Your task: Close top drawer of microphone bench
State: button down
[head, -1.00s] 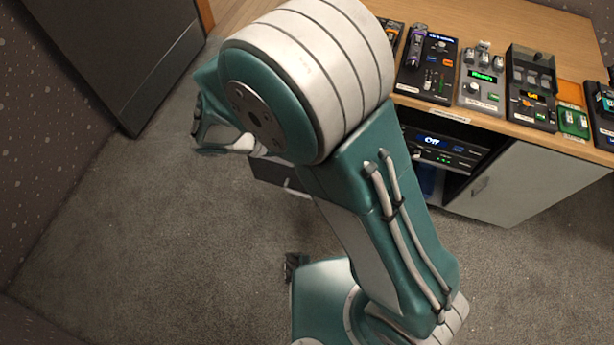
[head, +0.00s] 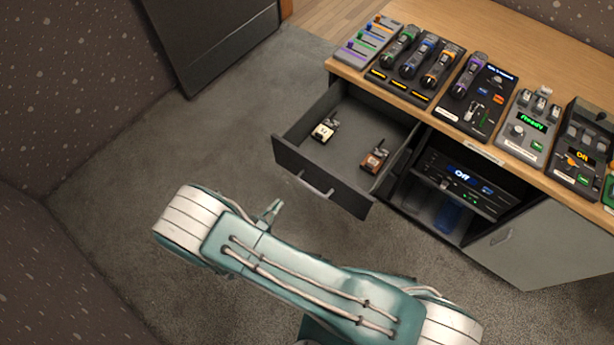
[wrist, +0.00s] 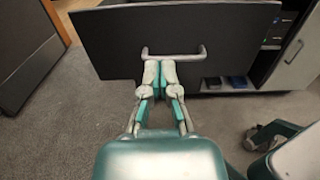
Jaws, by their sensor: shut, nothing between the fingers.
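The microphone bench (head: 470,148) has a wooden top. Its top drawer (head: 322,178) is pulled out, with a dark front and a silver bar handle (head: 315,187). Two small devices lie inside it, a pale one (head: 325,130) and a brown one (head: 374,158). My gripper (head: 272,210) is in front of the drawer front, low and to its left in the head view. In the wrist view the drawer front (wrist: 180,30) fills the top, with its handle (wrist: 174,54). There my gripper (wrist: 160,66) is shut and empty, its tips at the handle; whether they touch it I cannot tell.
Microphones in a charger (head: 415,65) and several control boxes stand on the bench top. Below is an open bay with a lit receiver (head: 462,180), beside a grey cabinet door (head: 550,235). A dark cabinet (head: 210,35) stands at the back left. The carpet (head: 130,160) between is clear.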

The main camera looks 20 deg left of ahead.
aim_at(312, 165)
jog(key=x, duration=1.2)
jog(key=shift+w+d, duration=0.1)
jog(key=shift+w, duration=0.8)
jog(key=shift+d, duration=0.2)
jog(key=shift+w, duration=0.1)
